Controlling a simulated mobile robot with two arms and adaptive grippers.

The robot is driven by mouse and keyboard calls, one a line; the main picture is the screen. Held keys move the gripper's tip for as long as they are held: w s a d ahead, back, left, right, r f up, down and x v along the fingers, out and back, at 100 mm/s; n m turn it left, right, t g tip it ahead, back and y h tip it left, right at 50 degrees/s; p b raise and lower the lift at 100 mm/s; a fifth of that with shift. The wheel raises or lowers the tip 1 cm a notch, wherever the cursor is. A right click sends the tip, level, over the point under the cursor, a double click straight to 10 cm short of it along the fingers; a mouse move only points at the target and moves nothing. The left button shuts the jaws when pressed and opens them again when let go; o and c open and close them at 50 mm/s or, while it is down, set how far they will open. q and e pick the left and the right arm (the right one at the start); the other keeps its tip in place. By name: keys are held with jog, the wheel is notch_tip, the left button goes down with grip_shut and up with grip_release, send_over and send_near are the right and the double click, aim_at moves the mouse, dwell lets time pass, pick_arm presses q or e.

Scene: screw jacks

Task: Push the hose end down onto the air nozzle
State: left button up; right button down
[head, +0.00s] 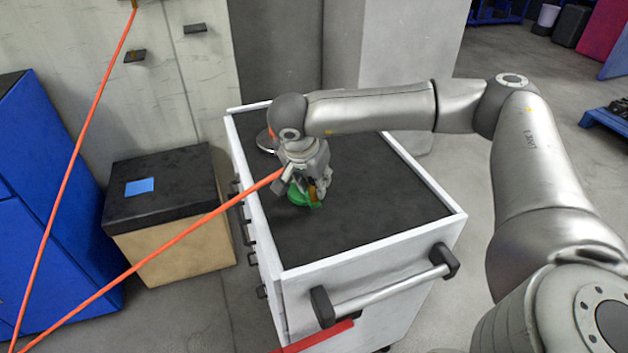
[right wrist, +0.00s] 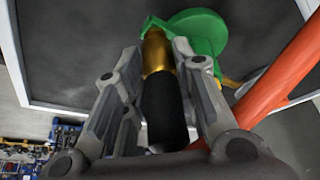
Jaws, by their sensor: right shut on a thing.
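My right gripper (head: 306,184) is low over the cart top, pointing down, and it also shows in the right wrist view (right wrist: 160,52). Its fingers are shut on the hose end (right wrist: 162,108), a black sleeve with a brass-coloured front part (right wrist: 156,52). The orange hose (head: 225,206) runs from the gripper down to the left; it passes outside the right finger in the wrist view (right wrist: 282,78). A green round piece (head: 298,195) is on the cart just below the fingers. The brass tip meets or overlaps its edge; I cannot tell if they touch. No separate nozzle is discernible. My left gripper is out of view.
The cart's black top (head: 385,210) has a raised white rim and is mostly clear. A box with a black lid (head: 165,180) stands left of the cart. The orange hose loops across the left side.

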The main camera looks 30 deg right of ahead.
jog(key=shift+f+b, duration=0.35)
jog(key=shift+f, duration=0.15)
jog(key=c, duration=1.1)
grip_release()
jog(key=shift+r, duration=0.15)
jog(key=v, duration=1.1)
jog(key=shift+r, duration=0.4)
jog(key=shift+s+a, duration=0.1)
jog(key=shift+s, duration=0.05)
